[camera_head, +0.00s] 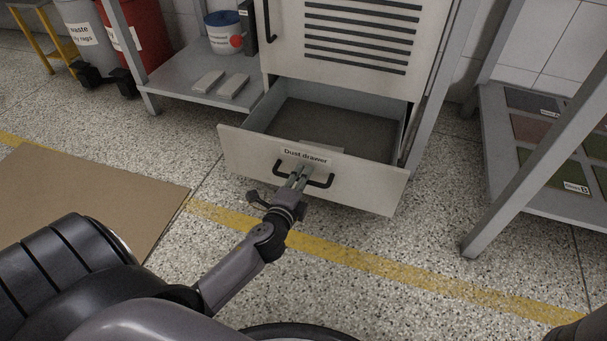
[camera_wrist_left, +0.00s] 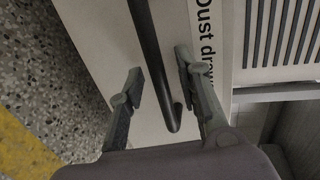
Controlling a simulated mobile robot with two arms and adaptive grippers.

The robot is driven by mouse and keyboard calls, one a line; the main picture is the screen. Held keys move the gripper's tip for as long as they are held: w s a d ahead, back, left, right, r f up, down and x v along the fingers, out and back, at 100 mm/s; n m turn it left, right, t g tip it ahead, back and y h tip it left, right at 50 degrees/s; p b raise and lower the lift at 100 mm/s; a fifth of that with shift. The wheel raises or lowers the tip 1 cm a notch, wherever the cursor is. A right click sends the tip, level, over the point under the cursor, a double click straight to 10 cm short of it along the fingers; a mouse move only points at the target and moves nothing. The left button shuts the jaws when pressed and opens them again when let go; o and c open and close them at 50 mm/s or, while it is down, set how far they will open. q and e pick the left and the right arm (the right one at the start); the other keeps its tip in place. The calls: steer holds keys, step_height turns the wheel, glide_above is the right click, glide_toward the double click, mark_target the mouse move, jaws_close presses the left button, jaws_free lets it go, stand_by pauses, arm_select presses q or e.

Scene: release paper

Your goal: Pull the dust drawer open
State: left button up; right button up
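The dust drawer (camera_head: 240,150) stands pulled out from the bottom of the light grey cabinet, and its inside looks empty. Its front carries a "Dust drawer" label and a black bar handle (camera_head: 320,183). My left gripper (camera_head: 299,175) is at the handle. In the left wrist view the handle (camera_wrist_left: 152,60) runs between the two fingers of the left gripper (camera_wrist_left: 159,76). The fingers are apart, with a visible gap beside the bar, so the gripper looks open around it. My right gripper is not in view.
A vented cabinet panel (camera_head: 355,40) is above the drawer. A shelf (camera_head: 185,90) with two light blocks and a bucket (camera_head: 224,32) stands left. A rack (camera_head: 520,190) with sheets stands right. Cardboard (camera_head: 80,200) lies on the floor at left. Floor in front of the drawer is clear.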

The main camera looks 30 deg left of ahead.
arm_select(q)
steer(key=shift+c, duration=0.3)
jaws_close()
stand_by(0.6)
